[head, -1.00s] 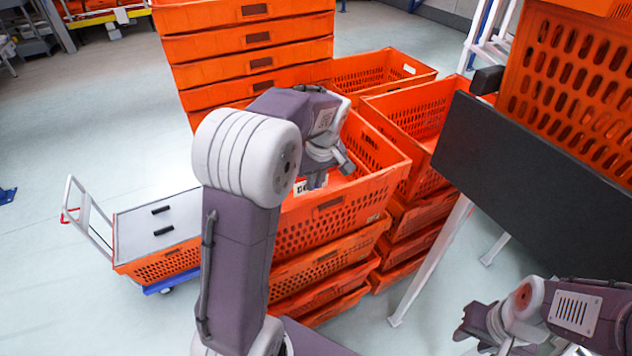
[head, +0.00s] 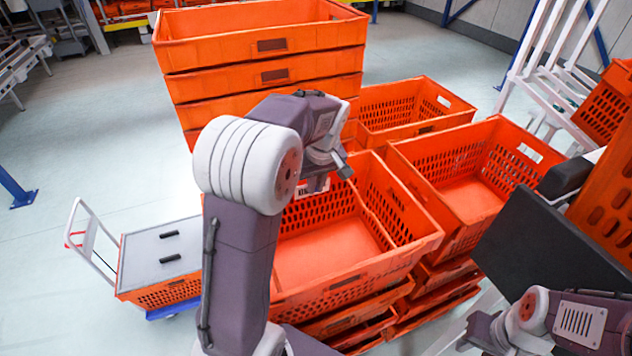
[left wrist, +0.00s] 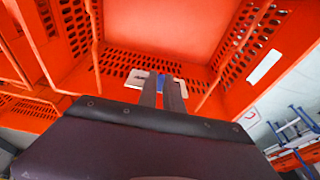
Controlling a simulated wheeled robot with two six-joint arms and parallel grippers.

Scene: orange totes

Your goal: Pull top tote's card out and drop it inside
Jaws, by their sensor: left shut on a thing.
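The top tote (head: 345,283) is an orange crate on the middle stack; its bare orange floor shows. My left gripper (head: 336,178) hangs over its far side, pointing down. It is shut on a card (head: 312,188), white with dark print. My left arm hides the tote's left part. Whether the card touches the tote I cannot tell. My right gripper (head: 480,330) is at the lower right, away from the totes; its jaws are unclear.
A taller orange stack (head: 265,75) stands behind my left arm. Another open tote (head: 465,195) stands right of the top tote, and one more (head: 415,105) behind. A dark panel (head: 545,255) is at right. A lidded tote on a cart (head: 160,265) stands left on open floor.

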